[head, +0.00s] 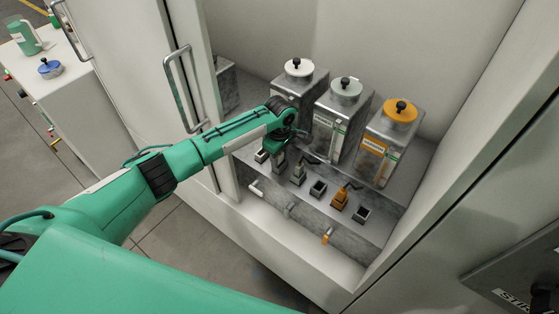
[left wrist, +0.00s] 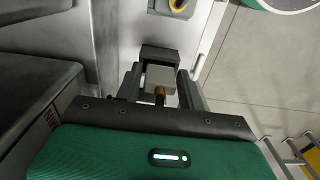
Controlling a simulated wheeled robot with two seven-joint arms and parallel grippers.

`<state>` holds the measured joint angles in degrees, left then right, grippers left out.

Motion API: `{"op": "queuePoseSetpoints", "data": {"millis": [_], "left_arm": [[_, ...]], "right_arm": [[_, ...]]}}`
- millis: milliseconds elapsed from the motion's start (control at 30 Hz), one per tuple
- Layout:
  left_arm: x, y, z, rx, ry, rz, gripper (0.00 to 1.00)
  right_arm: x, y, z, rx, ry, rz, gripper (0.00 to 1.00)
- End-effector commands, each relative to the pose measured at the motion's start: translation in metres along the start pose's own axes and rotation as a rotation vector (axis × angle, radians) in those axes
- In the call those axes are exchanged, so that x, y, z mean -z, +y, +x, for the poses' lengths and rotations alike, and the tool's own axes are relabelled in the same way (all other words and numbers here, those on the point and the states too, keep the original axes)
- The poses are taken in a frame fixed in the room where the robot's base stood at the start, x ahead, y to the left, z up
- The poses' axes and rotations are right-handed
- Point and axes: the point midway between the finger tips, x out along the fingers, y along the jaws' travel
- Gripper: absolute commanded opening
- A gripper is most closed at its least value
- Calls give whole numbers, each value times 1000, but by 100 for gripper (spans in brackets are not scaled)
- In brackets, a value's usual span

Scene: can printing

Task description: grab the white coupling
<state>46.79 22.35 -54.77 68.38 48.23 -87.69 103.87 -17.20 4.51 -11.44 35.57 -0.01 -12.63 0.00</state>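My left gripper (head: 277,160) reaches into the cabinet, low at the left end of the row of small fittings. A pale grey-white block with a brass-coloured stub, apparently the white coupling (left wrist: 159,75), sits between the two fingers of my left gripper (left wrist: 160,88) in the left wrist view. The fingers stand on either side of it, with narrow gaps seeming to show, so the gripper looks open around it. In the head view the wrist and fingers mostly hide the coupling. My right gripper is not in view.
Behind the fittings stand canisters with a white lid (head: 299,67), a grey lid (head: 346,89) and an orange lid (head: 400,110). To the right are a grey coupling (head: 299,174), an orange coupling (head: 341,200) and empty dark holders (head: 318,188). The cabinet's door handle (head: 180,88) is close to my arm.

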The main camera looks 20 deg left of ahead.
Motion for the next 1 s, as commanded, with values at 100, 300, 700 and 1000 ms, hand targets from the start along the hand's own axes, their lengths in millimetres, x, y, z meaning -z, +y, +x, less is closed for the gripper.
{"op": "queuePoseSetpoints", "data": {"millis": [100,300,700,1000], "left_arm": [[0,0,0,0,0,0,15],[0,0,-1,-1,0,0,5],[0,1,-25,-4,0,0,5],[0,1,-96,-6,0,1,5]], "right_arm": [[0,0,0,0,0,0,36],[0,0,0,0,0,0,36],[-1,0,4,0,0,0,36],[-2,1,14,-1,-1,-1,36]]}}
